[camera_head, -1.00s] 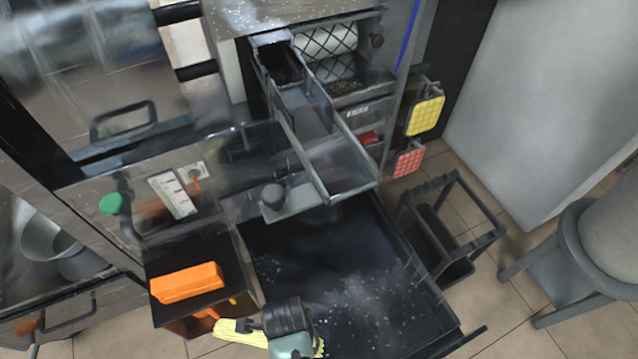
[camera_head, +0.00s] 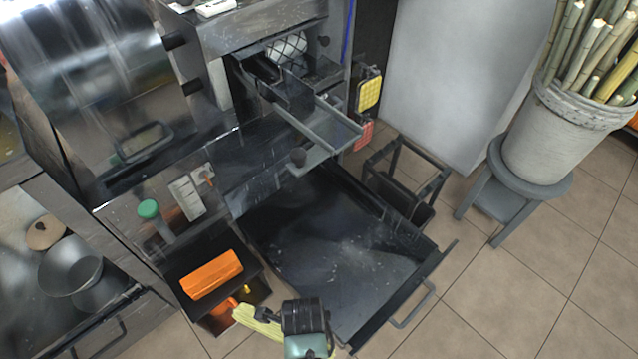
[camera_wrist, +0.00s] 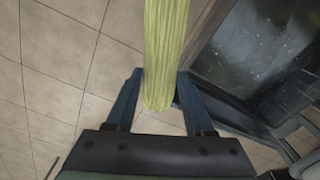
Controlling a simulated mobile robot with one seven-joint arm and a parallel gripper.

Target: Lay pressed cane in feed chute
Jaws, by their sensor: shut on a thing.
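The pressed cane (camera_wrist: 166,50) is a pale yellow-green, fibrous flattened stalk. My gripper (camera_wrist: 158,88) is shut on it near one end, and the cane runs up out of the wrist view between the fingers. In the head view the cane (camera_head: 257,322) sticks out left of my gripper, at the bottom of the picture; its other end is partly hidden by my wrist. The feed chute (camera_head: 318,128) is a grey metal trough at the upper middle, sloping out from the press rollers (camera_head: 287,46). It looks empty. My gripper is well below and apart from it.
An open black drawer (camera_head: 335,265) with pale specks lies between my gripper and the chute. An orange block (camera_head: 211,274) sits on a dark box at left. A black stand (camera_head: 405,185) and a bucket of canes (camera_head: 562,130) on a stool are at right.

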